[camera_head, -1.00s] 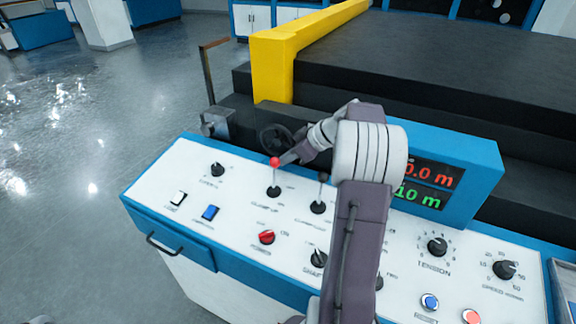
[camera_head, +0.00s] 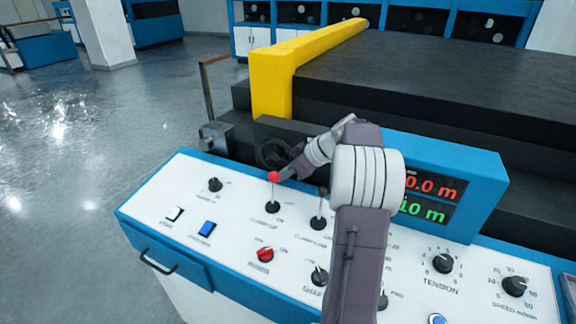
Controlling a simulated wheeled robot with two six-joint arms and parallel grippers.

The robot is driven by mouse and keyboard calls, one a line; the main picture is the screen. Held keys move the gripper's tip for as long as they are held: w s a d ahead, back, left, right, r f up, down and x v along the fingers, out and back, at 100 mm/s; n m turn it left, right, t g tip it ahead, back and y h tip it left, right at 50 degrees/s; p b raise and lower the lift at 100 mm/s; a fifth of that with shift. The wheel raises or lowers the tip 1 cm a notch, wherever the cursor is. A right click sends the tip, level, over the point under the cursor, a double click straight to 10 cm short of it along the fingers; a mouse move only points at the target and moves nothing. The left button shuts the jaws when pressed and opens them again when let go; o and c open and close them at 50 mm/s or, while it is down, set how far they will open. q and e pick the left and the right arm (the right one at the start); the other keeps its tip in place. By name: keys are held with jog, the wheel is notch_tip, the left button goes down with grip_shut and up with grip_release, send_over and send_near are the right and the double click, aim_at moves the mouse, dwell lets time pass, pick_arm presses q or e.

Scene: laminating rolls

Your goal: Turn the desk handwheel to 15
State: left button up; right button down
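The desk handwheel (camera_head: 262,154) is a dark ring at the back edge of the control desk (camera_head: 145,207), left of the display. It is small, dark and partly covered by my arm. My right gripper (camera_head: 287,169) is at the end of the arm that rises from the bottom, right of centre, and bends left. It is at the wheel's lower right in the picture, close behind the red-knobbed lever. Whether it touches the wheel, and whether its fingers are open, I cannot tell. No scale reading for the wheel is legible. My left gripper is not in view.
A red-knobbed lever (camera_head: 273,177) and a dark lever (camera_head: 318,220) stand close by the gripper. The display (camera_head: 432,188) shows red and green numbers, partly hidden by my arm. Knobs, including tension (camera_head: 442,262), lie right. A yellow beam (camera_head: 270,80) rises behind.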

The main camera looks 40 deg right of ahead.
notch_tip(320, 180, up, 5)
jog(key=shift+d+f+p, duration=0.1)
jog(key=shift+f+p, duration=0.1)
jog(key=shift+p, duration=0.2)
jog(key=s+d+r, duration=0.3)
jog(key=s+r, duration=0.3)
jog(key=s, duration=0.5)
jog(key=shift+d+r, duration=0.2)
jog(key=shift+d, duration=0.2)
jog(key=shift+r, duration=0.1)
